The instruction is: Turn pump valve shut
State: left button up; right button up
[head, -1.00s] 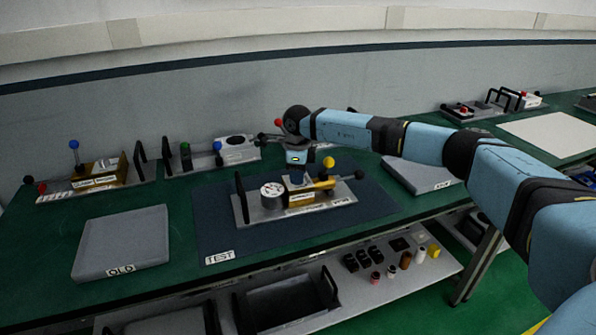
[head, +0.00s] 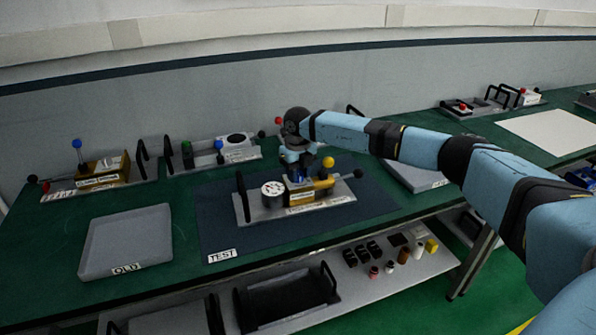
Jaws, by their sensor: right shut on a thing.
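The pump unit stands on the dark mat marked TEST. It has a grey base plate (head: 272,213), a round white gauge (head: 272,188), a brass-coloured block (head: 300,198) and a yellow ball knob (head: 328,162) on the right. My right gripper (head: 297,177) points down at the top of the block, between the gauge and the yellow knob. It is shut on a small part there, seemingly the pump valve. The gripper hides most of this part, so its turn angle cannot be told. My left gripper is not in view.
A grey tray marked OLD (head: 128,240) lies at left. Units with blue knobs (head: 77,143) stand along the wall, and another grey tray (head: 412,176) lies right of the mat. A lower shelf (head: 405,275) holds small parts. The mat's front (head: 300,228) is clear.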

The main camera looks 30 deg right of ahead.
aim_at(298, 174)
jog(key=shift+m, duration=0.5)
jog(key=o, duration=0.9)
notch_tip(298, 174, up, 14)
jog(key=shift+f+b, duration=0.1)
jog(key=shift+b, duration=0.35)
